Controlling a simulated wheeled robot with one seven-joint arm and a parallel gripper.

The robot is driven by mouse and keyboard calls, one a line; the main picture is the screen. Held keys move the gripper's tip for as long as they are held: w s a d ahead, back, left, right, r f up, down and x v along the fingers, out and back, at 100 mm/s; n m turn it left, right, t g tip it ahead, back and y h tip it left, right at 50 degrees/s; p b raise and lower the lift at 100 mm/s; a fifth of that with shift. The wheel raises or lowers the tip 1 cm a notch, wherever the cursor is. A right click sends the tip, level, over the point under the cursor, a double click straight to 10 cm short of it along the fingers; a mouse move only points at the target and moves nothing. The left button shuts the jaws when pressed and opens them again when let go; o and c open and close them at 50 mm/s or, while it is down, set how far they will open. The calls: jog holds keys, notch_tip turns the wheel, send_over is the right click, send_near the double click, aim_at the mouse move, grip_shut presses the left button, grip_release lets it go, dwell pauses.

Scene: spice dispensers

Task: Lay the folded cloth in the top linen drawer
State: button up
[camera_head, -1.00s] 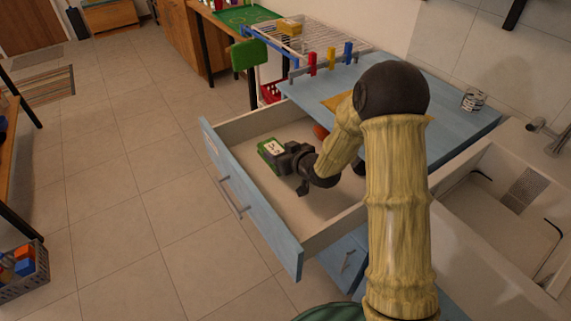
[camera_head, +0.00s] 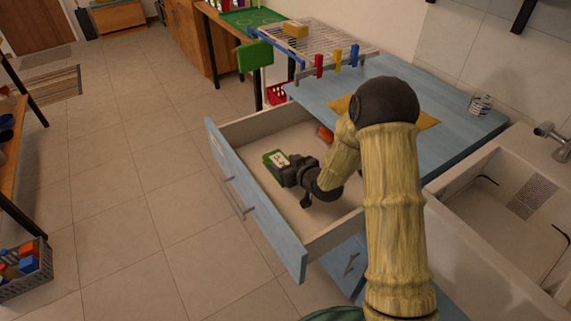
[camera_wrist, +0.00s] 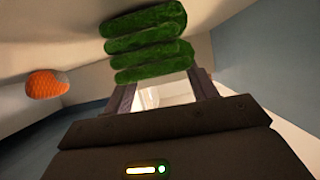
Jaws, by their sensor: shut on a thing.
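The folded cloth (camera_head: 272,158) is green, with a white patch on top in the head view. My gripper (camera_head: 287,168) is shut on it and holds it inside the open top drawer (camera_head: 258,222). In the wrist view the cloth (camera_wrist: 148,47) shows as several green folded layers beyond the fingers of my gripper (camera_wrist: 160,90). Pale drawer walls surround it. I cannot tell whether the cloth touches the drawer floor. My arm hides part of the drawer's right side.
An orange object (camera_head: 325,133) lies in the drawer's far part and also shows in the wrist view (camera_wrist: 46,84). The blue counter (camera_head: 455,100) carries a yellow cloth (camera_head: 427,121) and a patterned cup (camera_head: 481,104). A white sink (camera_head: 480,240) is at the right.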

jog(key=shift+f, duration=0.2)
jog(key=o, duration=1.3)
jog(key=shift+r, duration=0.1)
jog(key=shift+r, duration=0.15)
jog(key=v, duration=0.7)
jog(key=shift+s+d, duration=0.1)
jog(key=shift+s, duration=0.15)
